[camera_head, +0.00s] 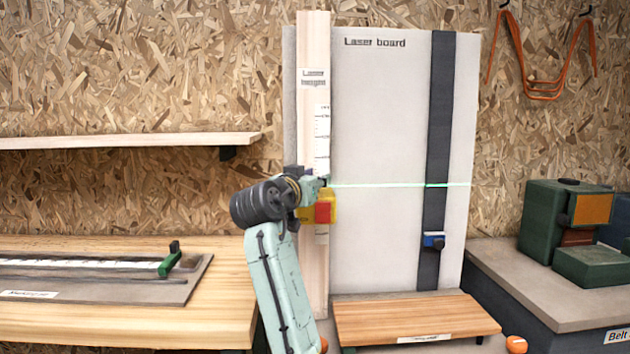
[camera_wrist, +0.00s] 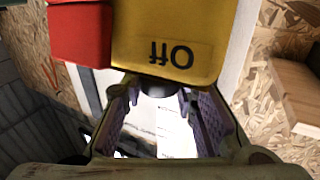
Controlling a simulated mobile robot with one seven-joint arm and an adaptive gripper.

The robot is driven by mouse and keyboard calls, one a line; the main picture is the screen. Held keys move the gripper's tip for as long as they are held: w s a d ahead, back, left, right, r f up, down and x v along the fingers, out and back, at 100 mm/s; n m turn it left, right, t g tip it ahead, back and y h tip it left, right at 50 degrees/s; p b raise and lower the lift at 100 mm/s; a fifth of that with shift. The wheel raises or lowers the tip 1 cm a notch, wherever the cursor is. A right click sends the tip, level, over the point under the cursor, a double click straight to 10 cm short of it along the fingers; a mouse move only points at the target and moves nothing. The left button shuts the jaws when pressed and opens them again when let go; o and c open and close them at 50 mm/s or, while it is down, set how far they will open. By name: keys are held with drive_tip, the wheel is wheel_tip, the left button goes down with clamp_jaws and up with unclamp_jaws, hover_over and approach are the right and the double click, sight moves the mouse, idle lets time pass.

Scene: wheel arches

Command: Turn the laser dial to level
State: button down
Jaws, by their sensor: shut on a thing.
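The yellow laser box (camera_head: 331,199) with its red block (camera_head: 323,212) is on the upright wooden post (camera_head: 314,110). My gripper (camera_head: 316,184) is at the top of the box, and my arm hides part of it. In the wrist view the yellow box (camera_wrist: 175,30) shows an upside-down "Off" label, with the red block (camera_wrist: 82,32) beside it. My gripper (camera_wrist: 160,98) is shut on a dark dial (camera_wrist: 158,88), which is mostly hidden. A green laser line (camera_head: 400,185) crosses the laser board (camera_head: 385,110) and looks nearly horizontal.
A dark vertical strip (camera_head: 437,120) on the board carries a blue slider (camera_head: 433,241), below the green line. A wooden ledge (camera_head: 415,318) lies in front. A workbench (camera_head: 220,300) stands left, under a shelf (camera_head: 130,140). Green machinery (camera_head: 566,230) stands right.

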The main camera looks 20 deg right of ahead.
drive_tip(key=c, duration=1.2)
unclamp_jaws()
drive_tip(key=shift+c, duration=0.2)
drive_tip(key=v, duration=1.2)
